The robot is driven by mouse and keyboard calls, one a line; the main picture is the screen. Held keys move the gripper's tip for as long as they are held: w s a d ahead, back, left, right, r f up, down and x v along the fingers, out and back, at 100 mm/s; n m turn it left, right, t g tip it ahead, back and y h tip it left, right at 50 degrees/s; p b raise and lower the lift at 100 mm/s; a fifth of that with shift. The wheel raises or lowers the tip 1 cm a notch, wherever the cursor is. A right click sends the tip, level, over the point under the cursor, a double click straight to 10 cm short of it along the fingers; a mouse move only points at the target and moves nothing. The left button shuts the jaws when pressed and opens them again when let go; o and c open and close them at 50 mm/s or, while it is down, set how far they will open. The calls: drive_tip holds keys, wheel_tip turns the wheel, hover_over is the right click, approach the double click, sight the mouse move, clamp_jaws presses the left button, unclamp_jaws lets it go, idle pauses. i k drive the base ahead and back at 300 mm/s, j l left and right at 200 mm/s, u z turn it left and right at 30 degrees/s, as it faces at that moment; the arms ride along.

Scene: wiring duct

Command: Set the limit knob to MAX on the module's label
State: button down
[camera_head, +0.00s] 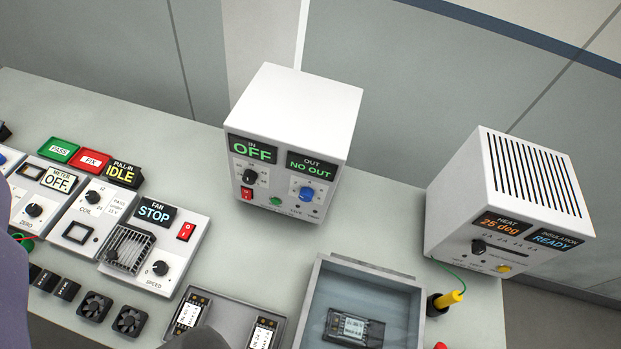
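Small dark modules with white labels are in view. One module (353,328) lies in a grey open bin (402,312) at the bottom right of centre. Two more, a left module (187,314) and a right module (263,334), lie in a dark grey tray (225,311) at the bottom centre. Their label print and any limit knob are too small to read, so I cannot tell any knob's setting. My gripper's fingers do not show. A dark rounded shape at the bottom edge covers part of the tray.
A white supply box (297,110) reading OFF and NO OUT stands at the back. A white heat tester (510,200) reading 25 deg and READY stands right, near a yellow-handled tool (446,301). Panels with knobs and small fans (130,321) fill the left. Bench between is clear.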

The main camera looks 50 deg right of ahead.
sight(305, 195)
drive_tip(key=k+z, duration=0.35)
drive_tip(key=k, duration=0.15)
drive_tip(key=k+l+z, duration=0.1)
drive_tip(key=k+z, duration=0.25)
drive_tip(key=k, duration=0.15)
drive_tip(key=l+u, duration=0.35)
drive_tip(key=l, duration=0.6)
drive_tip(key=k+j+z, duration=0.1)
drive_tip(key=j+z, duration=0.25)
drive_tip(key=j, duration=0.6)
drive_tip(key=i+u, duration=0.15)
drive_tip(key=i, duration=0.95)
